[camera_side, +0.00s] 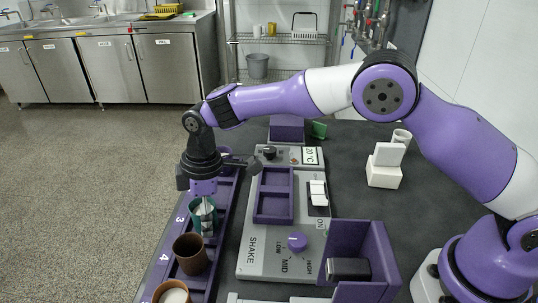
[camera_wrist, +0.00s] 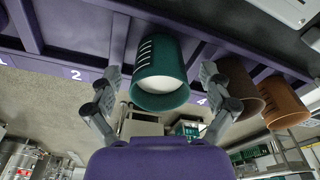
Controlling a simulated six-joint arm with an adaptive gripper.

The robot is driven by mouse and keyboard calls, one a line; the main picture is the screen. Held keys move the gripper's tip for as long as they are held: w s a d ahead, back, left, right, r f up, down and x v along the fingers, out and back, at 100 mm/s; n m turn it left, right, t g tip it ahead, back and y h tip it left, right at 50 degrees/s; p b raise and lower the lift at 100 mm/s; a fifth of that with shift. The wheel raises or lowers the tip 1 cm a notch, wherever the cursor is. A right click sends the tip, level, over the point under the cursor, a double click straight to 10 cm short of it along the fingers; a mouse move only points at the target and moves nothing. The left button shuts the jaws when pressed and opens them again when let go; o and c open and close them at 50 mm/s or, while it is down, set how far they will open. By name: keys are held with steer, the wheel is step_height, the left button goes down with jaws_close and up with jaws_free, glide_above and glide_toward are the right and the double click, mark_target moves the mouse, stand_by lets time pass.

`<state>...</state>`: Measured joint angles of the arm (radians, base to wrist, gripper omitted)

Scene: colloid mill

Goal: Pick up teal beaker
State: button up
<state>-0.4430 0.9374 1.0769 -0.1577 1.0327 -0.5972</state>
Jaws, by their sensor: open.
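The teal beaker (camera_side: 203,222) stands upright in the purple rack (camera_side: 222,230) at slot 3. White contents show inside it in the wrist view (camera_wrist: 160,85). My gripper (camera_side: 204,207) points down at the beaker, with its fingers low around the beaker's upper part. In the wrist view my gripper (camera_wrist: 161,78) is open, with one finger on each side of the teal beaker. Small gaps seem to show between fingers and wall; contact is hard to judge.
A dark brown beaker (camera_side: 190,253) stands close by at slot 4, and an orange-brown beaker (camera_side: 172,293) beyond it. The grey shaker panel (camera_side: 262,255) with a purple tray (camera_side: 273,212) lies right of the rack. A purple open box (camera_side: 378,255) stands farther right.

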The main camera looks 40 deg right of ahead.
steer(key=c, duration=1.3)
